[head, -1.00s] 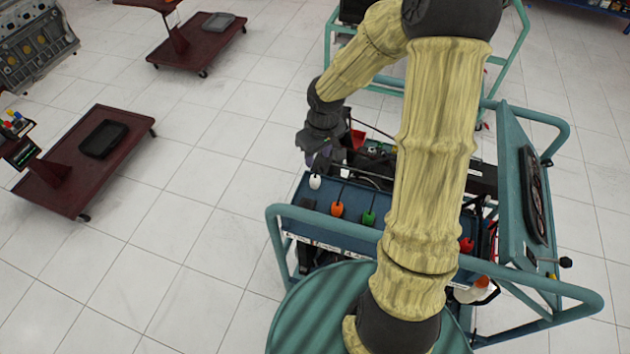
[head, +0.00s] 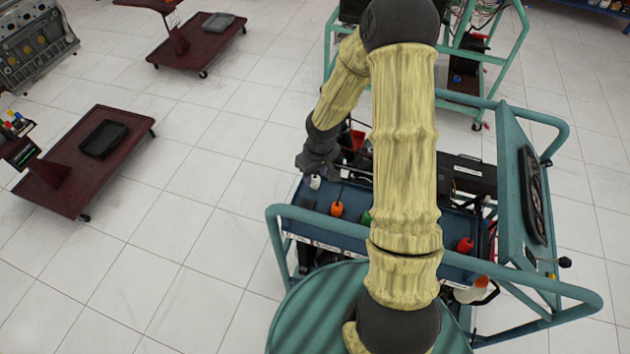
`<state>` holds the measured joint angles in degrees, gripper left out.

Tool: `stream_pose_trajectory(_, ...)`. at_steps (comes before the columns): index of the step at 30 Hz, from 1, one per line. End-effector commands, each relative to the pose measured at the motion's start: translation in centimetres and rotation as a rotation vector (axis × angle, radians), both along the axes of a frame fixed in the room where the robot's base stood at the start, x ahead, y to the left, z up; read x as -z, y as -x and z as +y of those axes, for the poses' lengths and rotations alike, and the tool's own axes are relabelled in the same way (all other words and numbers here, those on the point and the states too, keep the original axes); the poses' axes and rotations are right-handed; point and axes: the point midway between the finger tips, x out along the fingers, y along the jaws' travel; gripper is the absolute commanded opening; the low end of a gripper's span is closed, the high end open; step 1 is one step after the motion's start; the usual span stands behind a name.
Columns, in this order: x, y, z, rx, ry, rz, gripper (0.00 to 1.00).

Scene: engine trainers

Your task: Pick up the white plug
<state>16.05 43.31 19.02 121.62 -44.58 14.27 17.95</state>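The white plug (head: 315,182) sits at the left end of the blue panel (head: 345,227) of the engine trainer. My gripper (head: 312,174) is just above and behind the plug, pointing down, and its dark end overlaps the plug's top in the picture. The fingers are small and dark here, so I cannot tell whether they touch the plug or how far apart they are.
An orange plug (head: 337,209) and a partly hidden green plug (head: 367,217) stand to the right on the panel. A red plug (head: 465,245) is farther right. A teal rail (head: 330,228) runs in front. My arm hides the middle of the trainer.

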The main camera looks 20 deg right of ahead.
Motion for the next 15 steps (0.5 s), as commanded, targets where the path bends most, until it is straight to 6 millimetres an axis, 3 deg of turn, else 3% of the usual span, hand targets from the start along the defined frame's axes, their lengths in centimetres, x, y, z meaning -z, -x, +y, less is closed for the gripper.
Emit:
stream_pose_trajectory(8, 3.7, -0.5, 0.1, -0.003, 0.001, 0.003, 0.39)
stream_pose_trajectory(15, 4.2, -0.6, 0.0, 0.000, 0.000, 0.000, 0.39)
